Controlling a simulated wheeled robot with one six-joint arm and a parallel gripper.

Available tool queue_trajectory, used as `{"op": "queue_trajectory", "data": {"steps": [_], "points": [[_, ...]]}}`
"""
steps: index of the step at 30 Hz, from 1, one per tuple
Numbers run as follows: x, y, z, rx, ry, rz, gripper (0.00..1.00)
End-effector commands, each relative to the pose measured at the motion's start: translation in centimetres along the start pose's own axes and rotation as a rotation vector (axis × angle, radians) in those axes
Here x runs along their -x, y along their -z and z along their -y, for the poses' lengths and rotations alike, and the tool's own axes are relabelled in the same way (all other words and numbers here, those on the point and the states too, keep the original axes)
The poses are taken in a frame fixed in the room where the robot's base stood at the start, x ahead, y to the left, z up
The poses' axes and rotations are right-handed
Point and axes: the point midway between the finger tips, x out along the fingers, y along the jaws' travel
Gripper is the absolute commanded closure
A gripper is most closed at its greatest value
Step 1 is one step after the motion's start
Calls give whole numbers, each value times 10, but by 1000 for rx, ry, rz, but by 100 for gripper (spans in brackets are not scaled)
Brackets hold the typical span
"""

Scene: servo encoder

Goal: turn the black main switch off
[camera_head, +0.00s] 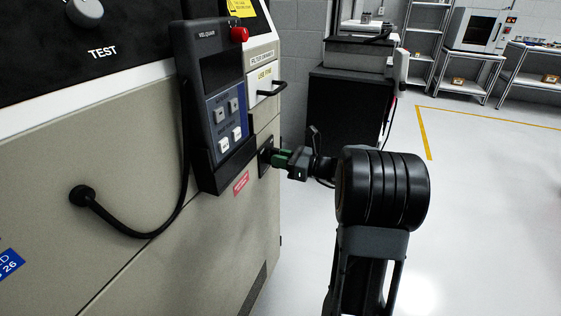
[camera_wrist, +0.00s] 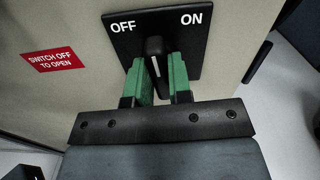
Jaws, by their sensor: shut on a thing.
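The black main switch (camera_wrist: 155,47) is a bar handle with a white line, on a black plate (camera_wrist: 187,50) marked OFF at left and ON at right. The handle stands nearly upright in the wrist view, its top between the two words. My gripper (camera_wrist: 162,63) has green fingers on both sides of the handle and is shut on it. In the head view my gripper (camera_head: 276,158) reaches the switch plate (camera_head: 265,155) on the cabinet's side; the handle is hidden there.
A red "SWITCH OFF TO OPEN" label (camera_wrist: 52,60) is left of the plate. A handheld control pendant (camera_head: 217,100) with a cable hangs on the beige cabinet (camera_head: 130,250) close to my gripper. A red button (camera_head: 239,34) sits above. The floor at right is clear.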

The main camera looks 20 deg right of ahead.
Motion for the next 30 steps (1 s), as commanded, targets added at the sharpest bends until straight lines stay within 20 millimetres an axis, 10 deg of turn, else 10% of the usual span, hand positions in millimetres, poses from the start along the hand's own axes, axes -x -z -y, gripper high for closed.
{"op": "queue_trajectory", "data": {"steps": [30], "points": [[0, 2, -4, 701, 0, 0, 100]]}}
